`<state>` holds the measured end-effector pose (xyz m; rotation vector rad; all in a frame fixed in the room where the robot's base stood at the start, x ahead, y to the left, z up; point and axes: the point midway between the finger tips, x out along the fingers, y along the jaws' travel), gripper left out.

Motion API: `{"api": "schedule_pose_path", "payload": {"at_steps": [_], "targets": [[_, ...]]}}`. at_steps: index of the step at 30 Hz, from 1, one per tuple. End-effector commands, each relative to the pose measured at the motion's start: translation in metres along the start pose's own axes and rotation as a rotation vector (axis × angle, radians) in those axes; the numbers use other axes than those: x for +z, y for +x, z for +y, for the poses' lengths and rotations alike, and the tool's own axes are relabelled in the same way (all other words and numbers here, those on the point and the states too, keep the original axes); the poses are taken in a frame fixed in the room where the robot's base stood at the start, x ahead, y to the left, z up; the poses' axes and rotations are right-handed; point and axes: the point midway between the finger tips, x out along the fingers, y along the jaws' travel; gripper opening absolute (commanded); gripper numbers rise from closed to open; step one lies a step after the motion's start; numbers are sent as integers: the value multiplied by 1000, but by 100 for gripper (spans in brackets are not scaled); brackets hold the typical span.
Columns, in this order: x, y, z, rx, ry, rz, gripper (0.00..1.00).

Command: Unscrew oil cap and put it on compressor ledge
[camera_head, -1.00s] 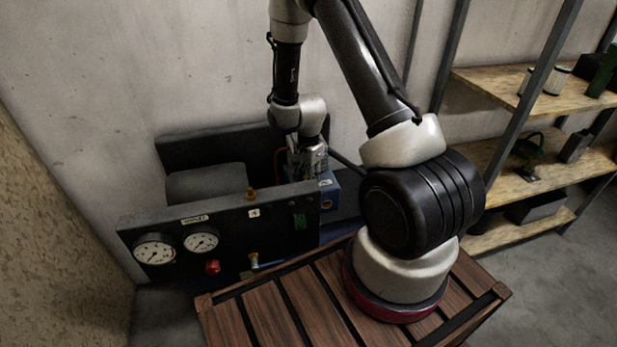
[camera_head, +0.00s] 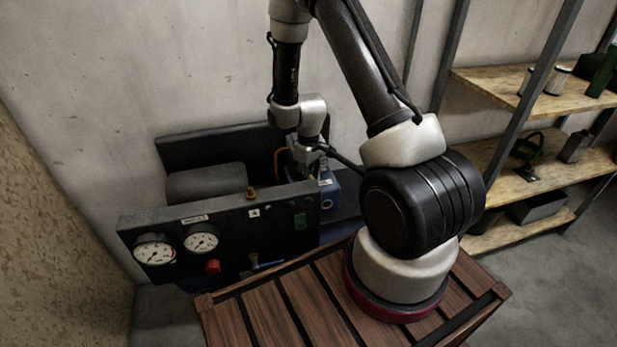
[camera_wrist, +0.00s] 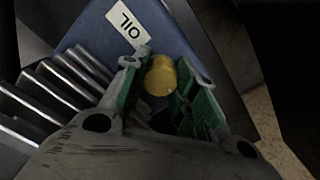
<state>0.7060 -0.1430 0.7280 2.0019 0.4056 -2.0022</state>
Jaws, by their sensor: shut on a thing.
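The oil cap (camera_wrist: 161,76) is a yellow, round cap between the green-padded fingers of my gripper (camera_wrist: 162,88) in the wrist view. My gripper is shut on it. An OIL label (camera_wrist: 127,22) sits on the blue compressor body (camera_wrist: 90,30) just beyond. In the head view my gripper (camera_head: 303,170) points down at the blue compressor block (camera_head: 329,192), behind the dark front panel. The cap is hidden there. The compressor ledge (camera_head: 160,217) looks to be the top edge of the dark panel. Whether the cap is still threaded in cannot be told.
Two gauges (camera_head: 154,251), a red knob (camera_head: 212,267) and a brass fitting (camera_head: 251,193) are on the panel. A dark cylinder (camera_head: 207,183) lies behind it. Metal fins (camera_wrist: 50,95) lie left of my gripper. A shelf (camera_head: 530,185) stands at the right.

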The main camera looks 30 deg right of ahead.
Motion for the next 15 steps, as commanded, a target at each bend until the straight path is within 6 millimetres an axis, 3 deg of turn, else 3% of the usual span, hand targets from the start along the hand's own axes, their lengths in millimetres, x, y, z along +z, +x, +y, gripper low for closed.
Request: {"api": "schedule_pose_path", "payload": {"at_steps": [8,9,13,15], "targets": [[0,0,0,0,-56,0,0],[0,0,0,0,-56,0,30],[0,0,0,0,-55,0,53],[0,0,0,0,-54,0,53]]}}
